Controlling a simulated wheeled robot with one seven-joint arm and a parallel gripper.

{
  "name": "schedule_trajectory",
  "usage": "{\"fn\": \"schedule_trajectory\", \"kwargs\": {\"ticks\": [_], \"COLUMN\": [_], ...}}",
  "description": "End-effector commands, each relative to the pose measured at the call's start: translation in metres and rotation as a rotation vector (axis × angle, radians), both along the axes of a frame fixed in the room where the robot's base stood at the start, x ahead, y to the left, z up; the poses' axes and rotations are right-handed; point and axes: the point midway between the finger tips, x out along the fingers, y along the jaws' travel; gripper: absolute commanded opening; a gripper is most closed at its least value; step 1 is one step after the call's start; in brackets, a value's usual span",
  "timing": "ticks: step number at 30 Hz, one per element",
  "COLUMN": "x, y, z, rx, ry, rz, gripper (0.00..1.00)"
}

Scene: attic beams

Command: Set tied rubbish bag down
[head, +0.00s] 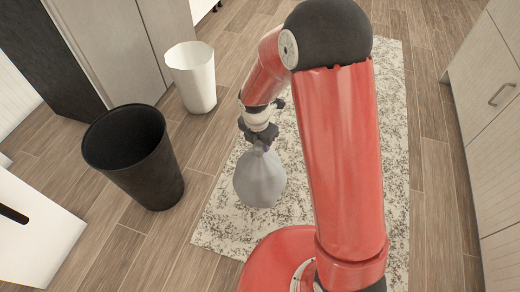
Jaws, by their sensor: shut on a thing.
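The tied rubbish bag (260,180) is grey, rounded and gathered at its top. It shows in the head view near the middle, over the patterned rug. My gripper (260,140) is shut on the bag's gathered neck, with the bag hanging upright below it. The fingertips are small and partly hidden by the bag's top. I cannot tell whether the bag's bottom touches the rug.
A black open bin (158,178) stands left of the bag on the wood floor. A white bin (196,88) stands behind it. The speckled rug (222,222) lies under the bag. Cabinets with drawers (490,110) line the right side. A white unit (45,235) is at lower left.

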Motion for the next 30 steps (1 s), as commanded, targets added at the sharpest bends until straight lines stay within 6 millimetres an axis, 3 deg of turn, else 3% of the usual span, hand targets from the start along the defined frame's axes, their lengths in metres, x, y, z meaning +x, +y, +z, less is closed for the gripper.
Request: {"fn": "schedule_trajectory", "kwargs": {"ticks": [9,21,22,27,30], "x": [0.0,0.0,0.0,0.0,0.0], "y": [0.001,0.0,0.0,0.0,0.0], "z": [-0.038,-0.043,-0.044,-0.043,-0.043], "rx": [0.001,0.0,-0.001,-0.001,-0.001], "ry": [-0.001,-0.001,0.001,0.001,0.001], "rz": [0.001,0.001,0.001,0.001,0.001], "gripper": [0.0,0.0,0.34,0.55,0.55]}}
